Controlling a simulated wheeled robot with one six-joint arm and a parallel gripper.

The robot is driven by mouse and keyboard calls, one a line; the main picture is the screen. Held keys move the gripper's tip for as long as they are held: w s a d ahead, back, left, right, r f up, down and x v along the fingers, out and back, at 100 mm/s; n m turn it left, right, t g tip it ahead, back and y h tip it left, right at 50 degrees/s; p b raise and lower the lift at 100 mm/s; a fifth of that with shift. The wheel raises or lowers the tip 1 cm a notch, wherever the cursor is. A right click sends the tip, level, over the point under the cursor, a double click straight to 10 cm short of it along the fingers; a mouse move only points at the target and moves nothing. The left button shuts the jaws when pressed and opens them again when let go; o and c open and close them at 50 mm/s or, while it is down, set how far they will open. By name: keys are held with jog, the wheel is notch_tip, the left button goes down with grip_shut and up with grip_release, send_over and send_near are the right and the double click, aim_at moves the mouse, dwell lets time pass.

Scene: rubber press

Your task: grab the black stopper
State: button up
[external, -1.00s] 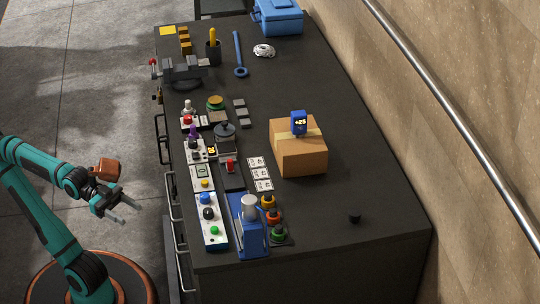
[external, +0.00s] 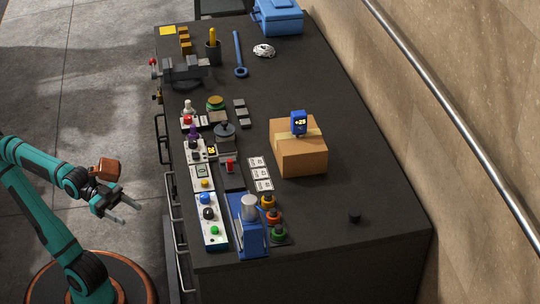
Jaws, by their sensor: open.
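A small black stopper (external: 354,217) stands alone on the dark bench top, near its right front corner. My gripper (external: 129,214) is open and empty. It hangs off the left side of the bench, far to the left of the stopper, with the blue press and the control panels between them.
The dark bench (external: 340,240) has bare room around the stopper. A cardboard box (external: 298,152) with a blue display (external: 299,123) stands behind it to the left. A blue press (external: 249,228), colored knobs (external: 273,216) and a control panel (external: 210,221) line the near left side.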

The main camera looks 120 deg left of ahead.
jog(key=shift+o, duration=1)
jog(key=shift+r, duration=0.1)
